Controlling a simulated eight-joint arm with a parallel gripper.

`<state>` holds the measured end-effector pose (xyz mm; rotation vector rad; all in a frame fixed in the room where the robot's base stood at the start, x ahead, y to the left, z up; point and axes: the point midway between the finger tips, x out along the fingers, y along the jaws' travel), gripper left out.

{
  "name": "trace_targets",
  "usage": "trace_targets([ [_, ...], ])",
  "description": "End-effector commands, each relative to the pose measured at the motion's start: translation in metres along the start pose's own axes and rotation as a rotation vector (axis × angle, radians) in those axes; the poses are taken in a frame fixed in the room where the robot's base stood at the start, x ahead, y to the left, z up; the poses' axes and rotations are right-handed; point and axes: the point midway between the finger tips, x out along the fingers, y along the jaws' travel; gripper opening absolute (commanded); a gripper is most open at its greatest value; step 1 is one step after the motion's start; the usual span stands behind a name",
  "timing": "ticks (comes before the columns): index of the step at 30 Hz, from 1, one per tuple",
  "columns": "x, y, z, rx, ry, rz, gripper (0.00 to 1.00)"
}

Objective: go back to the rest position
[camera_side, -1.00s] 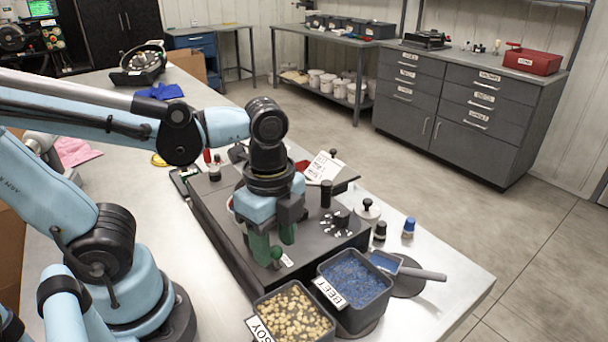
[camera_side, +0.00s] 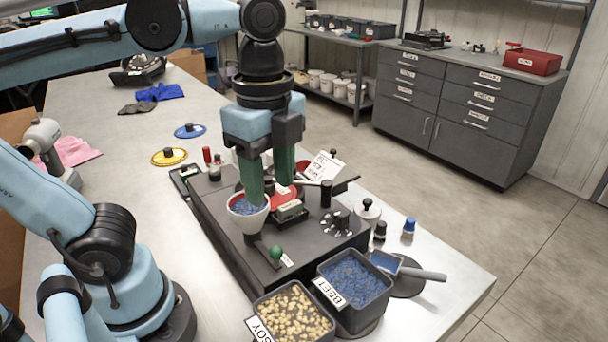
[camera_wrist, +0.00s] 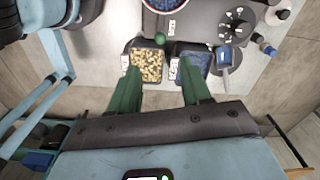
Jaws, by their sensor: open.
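My gripper (camera_side: 268,190) hangs fingers down above the dark seed meter box (camera_side: 225,225), its two green fingers apart with nothing seen between them. In the wrist view my gripper (camera_wrist: 158,88) also shows its fingers spread and empty. A green-knobbed lever (camera_side: 276,252) is at the box's front. The fingers partly hide the cup and a red disc (camera_side: 284,194).
A bin of tan seeds (camera_side: 292,310) labelled SOY and a BEET bin of blue seeds (camera_side: 352,278) stand at the front. A scoop (camera_side: 410,268) lies beside them. Yellow (camera_side: 169,157) and blue (camera_side: 190,131) discs lie on the table at left.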

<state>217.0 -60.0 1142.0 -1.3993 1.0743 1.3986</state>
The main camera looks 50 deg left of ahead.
Motion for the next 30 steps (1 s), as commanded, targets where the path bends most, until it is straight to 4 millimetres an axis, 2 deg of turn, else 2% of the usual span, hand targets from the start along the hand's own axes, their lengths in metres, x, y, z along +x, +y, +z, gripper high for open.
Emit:
trace_targets([
  [14,0.001,-0.003,0.001,-0.039,0.009,-0.015,0.48],
  [17,0.015,-0.014,0.003,-0.177,0.046,-0.070,0.48],
  [24,0.064,-0.058,0.019,-0.776,0.262,-0.279,0.48],
  [30,0.087,-0.080,0.035,-1.146,0.455,-0.381,0.48],
])
